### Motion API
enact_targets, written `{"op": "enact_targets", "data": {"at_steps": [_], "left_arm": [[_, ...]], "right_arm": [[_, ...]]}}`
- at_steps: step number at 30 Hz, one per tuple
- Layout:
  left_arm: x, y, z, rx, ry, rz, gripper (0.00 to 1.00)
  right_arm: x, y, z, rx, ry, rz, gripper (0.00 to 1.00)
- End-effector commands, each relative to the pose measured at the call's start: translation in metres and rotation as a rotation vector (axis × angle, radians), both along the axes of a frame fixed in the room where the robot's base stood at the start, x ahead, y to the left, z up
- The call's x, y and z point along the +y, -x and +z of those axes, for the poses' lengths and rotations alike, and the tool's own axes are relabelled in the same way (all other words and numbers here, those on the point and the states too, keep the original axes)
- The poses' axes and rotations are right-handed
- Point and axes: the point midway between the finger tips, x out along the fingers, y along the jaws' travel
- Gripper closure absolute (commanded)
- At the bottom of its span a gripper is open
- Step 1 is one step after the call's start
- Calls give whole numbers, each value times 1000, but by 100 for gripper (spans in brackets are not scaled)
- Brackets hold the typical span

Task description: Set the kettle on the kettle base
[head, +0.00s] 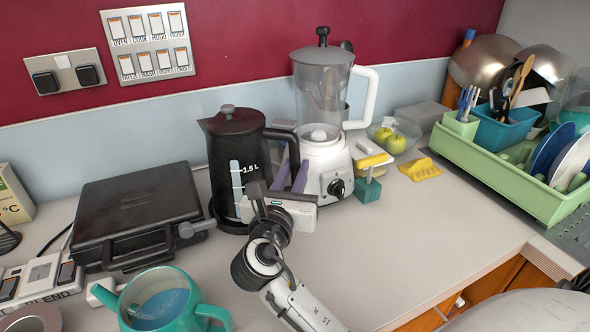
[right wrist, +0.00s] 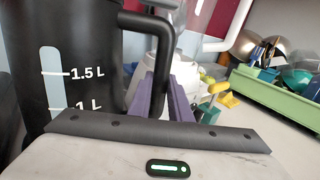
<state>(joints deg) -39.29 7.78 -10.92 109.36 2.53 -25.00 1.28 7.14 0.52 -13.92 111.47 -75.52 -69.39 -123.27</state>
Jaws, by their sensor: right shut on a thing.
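The black kettle (head: 222,160) with a grey lid knob stands upright against the back wall, between the black grill and the blender. It fills the left of the right wrist view (right wrist: 45,65). A black base (head: 232,227) shows at its foot; I cannot tell whether the kettle is fully seated on it or slightly above. My right gripper (head: 291,178), with purple fingers, is shut on the kettle's handle (head: 291,145), on the kettle's right side. In the right wrist view its fingers (right wrist: 163,98) are beside the lower handle. My left gripper is not in view.
A blender (head: 322,150) stands close behind the gripper. A green dish rack (head: 490,175) is at right. The counter's front middle (head: 400,235) is clear.

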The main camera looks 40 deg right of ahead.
Motion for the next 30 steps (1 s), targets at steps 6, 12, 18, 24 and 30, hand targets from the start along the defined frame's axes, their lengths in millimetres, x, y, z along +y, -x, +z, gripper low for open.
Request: {"op": "enact_targets", "data": {"at_steps": [6,12,18,24,30], "left_arm": [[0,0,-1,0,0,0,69],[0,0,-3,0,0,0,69],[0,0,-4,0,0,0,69],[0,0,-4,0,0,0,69],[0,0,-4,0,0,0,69]], "right_arm": [[0,0,0,-10,2,0,100],[0,0,-3,-11,1,0,100],[0,0,-7,-11,1,0,100],[0,0,-9,-10,1,0,76],[0,0,-11,-4,0,0,75]]}}
